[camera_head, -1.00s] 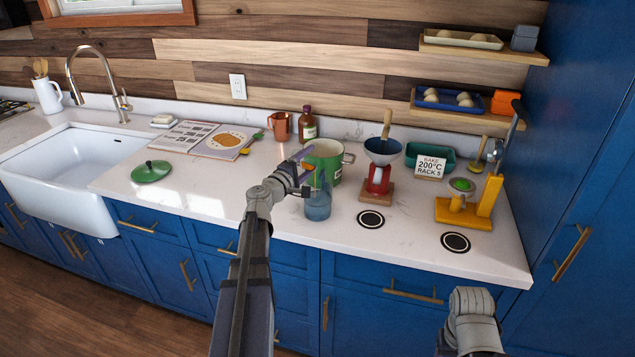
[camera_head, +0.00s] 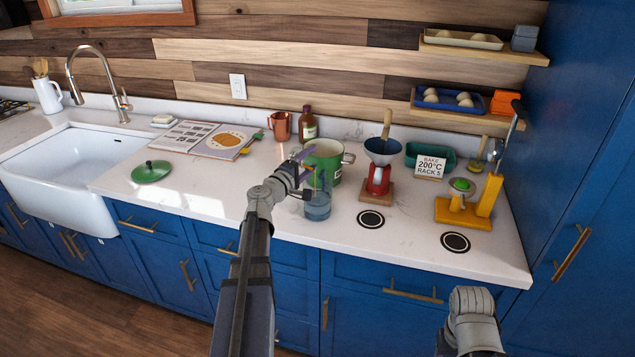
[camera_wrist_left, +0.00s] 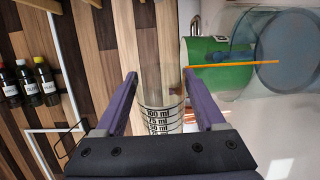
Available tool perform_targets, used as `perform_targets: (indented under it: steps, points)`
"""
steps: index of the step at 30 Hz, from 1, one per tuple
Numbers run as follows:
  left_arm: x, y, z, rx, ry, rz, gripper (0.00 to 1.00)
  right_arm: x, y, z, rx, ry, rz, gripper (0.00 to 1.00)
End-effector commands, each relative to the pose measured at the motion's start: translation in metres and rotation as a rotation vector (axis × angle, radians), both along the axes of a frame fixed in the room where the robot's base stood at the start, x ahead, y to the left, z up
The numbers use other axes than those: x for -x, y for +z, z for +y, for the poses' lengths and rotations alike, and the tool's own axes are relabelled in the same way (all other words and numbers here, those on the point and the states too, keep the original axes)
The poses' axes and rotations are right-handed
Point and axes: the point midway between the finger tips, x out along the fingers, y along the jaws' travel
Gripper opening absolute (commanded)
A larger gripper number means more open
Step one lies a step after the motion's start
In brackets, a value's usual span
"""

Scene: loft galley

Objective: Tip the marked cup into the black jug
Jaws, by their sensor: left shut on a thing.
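The marked cup (camera_wrist_left: 160,105) is clear, with black ml lines; in the left wrist view it sits between my purple fingers. My left gripper (camera_head: 305,166) is shut on it, above and beside a see-through blue jug (camera_head: 318,208). In the wrist view the picture is rolled, with planks running up and down, so the cup looks tipped well over. Whether liquid is left in it I cannot tell. The jug also shows in the wrist view (camera_wrist_left: 278,85), with an orange line across it. I see no fully black jug. My right gripper is out of view.
A green pot (camera_head: 325,160) stands just behind the jug. A red stand with a funnel (camera_head: 378,180) and a yellow press (camera_head: 487,195) are to the right. Two black round marks (camera_head: 371,219) lie at the front. The counter left of my arm is mostly clear.

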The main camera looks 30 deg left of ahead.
Motion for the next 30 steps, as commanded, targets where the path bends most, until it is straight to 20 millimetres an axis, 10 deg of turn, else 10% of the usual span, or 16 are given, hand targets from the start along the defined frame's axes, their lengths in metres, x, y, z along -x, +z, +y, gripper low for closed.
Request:
perform_targets:
  steps: [21,30]
  points:
    - [0.000,0.001,-0.002,-0.076,0.000,-0.003,0.14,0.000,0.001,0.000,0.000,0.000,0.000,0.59]
    - [-0.002,-0.007,0.023,0.311,0.001,0.011,0.14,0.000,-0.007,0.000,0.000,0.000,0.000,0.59]
